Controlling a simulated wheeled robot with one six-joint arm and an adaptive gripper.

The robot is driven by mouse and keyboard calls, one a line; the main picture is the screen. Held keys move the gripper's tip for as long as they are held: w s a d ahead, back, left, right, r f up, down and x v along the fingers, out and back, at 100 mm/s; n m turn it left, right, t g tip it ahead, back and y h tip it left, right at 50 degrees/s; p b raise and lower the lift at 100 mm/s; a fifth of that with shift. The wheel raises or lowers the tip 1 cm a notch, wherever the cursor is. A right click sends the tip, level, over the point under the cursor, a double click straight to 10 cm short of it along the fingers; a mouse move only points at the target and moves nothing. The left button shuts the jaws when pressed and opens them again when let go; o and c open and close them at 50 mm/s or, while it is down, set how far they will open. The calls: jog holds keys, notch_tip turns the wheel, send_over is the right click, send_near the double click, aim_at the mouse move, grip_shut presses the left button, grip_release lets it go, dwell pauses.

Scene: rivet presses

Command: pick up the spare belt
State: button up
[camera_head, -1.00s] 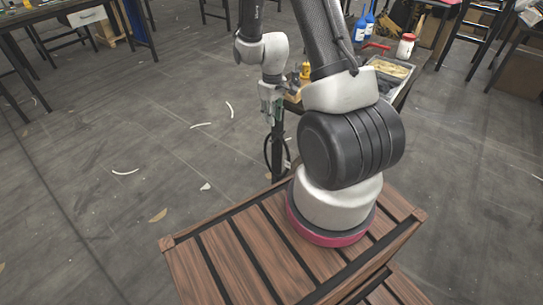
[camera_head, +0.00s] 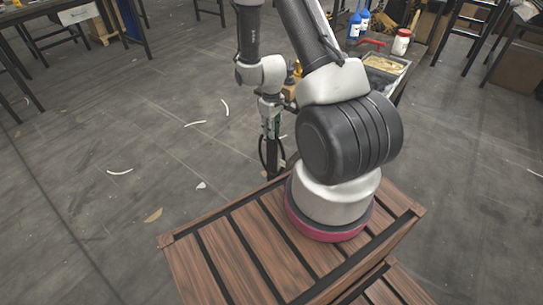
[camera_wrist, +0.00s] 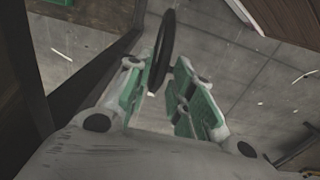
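The spare belt, a thin black loop (camera_head: 262,153), hangs upright beside a dark post at the near end of the bench in the head view. In the wrist view the black loop (camera_wrist: 165,42) is seen nearly edge-on, its lower end between the fingertips and closer to the left finger. My gripper (camera_wrist: 164,82) has green and grey fingers with a gap between them. In the head view my gripper (camera_head: 270,117) points down at the loop's top. I cannot tell whether a finger touches the belt.
A bench with a tray (camera_head: 385,66), blue bottles (camera_head: 357,22) and a white jar (camera_head: 401,42) stands behind my arm. White scraps (camera_head: 120,172) lie on the floor. The floor to the left is mostly clear.

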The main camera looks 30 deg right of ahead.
jog(key=shift+f, duration=0.5)
jog(key=shift+c, duration=0.5)
grip_shut()
jog(key=shift+r, duration=0.1)
notch_tip(320, 180, up, 10)
